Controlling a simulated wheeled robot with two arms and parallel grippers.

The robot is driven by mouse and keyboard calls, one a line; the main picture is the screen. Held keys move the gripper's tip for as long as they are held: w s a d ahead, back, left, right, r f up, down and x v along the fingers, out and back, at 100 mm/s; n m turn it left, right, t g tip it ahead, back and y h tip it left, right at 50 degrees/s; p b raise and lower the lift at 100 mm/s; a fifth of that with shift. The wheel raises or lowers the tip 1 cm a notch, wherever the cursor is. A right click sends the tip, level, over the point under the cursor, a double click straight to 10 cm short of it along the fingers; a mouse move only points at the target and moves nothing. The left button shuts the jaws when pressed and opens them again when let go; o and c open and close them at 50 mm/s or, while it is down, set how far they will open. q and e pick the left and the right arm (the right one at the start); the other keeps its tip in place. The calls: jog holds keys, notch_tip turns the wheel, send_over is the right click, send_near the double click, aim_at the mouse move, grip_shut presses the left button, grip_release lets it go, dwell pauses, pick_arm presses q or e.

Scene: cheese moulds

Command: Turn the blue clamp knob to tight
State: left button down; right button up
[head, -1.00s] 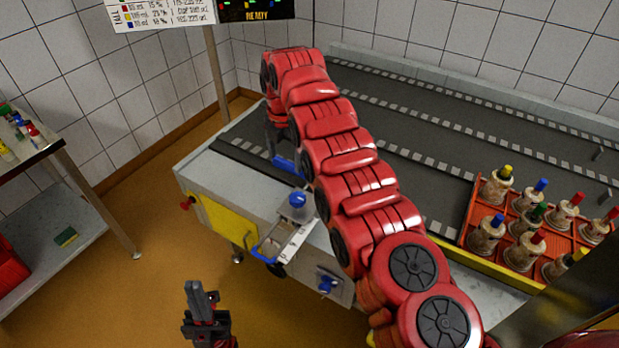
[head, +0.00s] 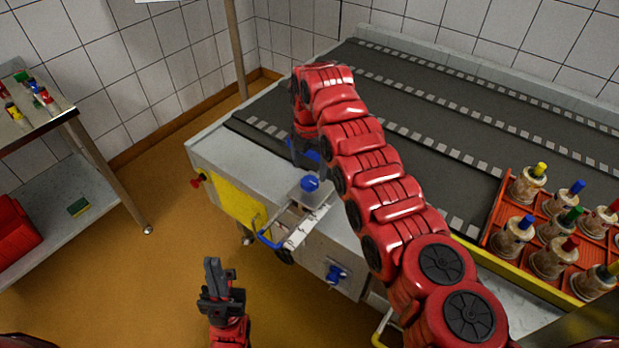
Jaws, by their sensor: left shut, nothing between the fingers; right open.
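A round blue knob (head: 310,183) sits on top of a pale clamp block at the near edge of the conveyor machine. A second blue knob (head: 336,273) is on the machine's front panel; I cannot tell from its look which one is the clamp knob. My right gripper (head: 307,163) hangs from the red arm just behind the upper knob. It is open, its fingers are partly hidden, and contact with the knob cannot be made out. My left gripper (head: 219,268) is shut and empty, over the floor in front of the machine, apart from both knobs.
A blue-handled metal slide (head: 268,239) juts out in front of the clamp block. An orange crate (head: 492,213) with several colour-capped moulds stands right on the machine. A steel side table (head: 45,130) is at the left. My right arm covers part of the belt.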

aim_at(310, 181)
jog(key=shift+f, duration=2.4)
jog(key=shift+c, duration=0.3)
jog(key=c, duration=1.3)
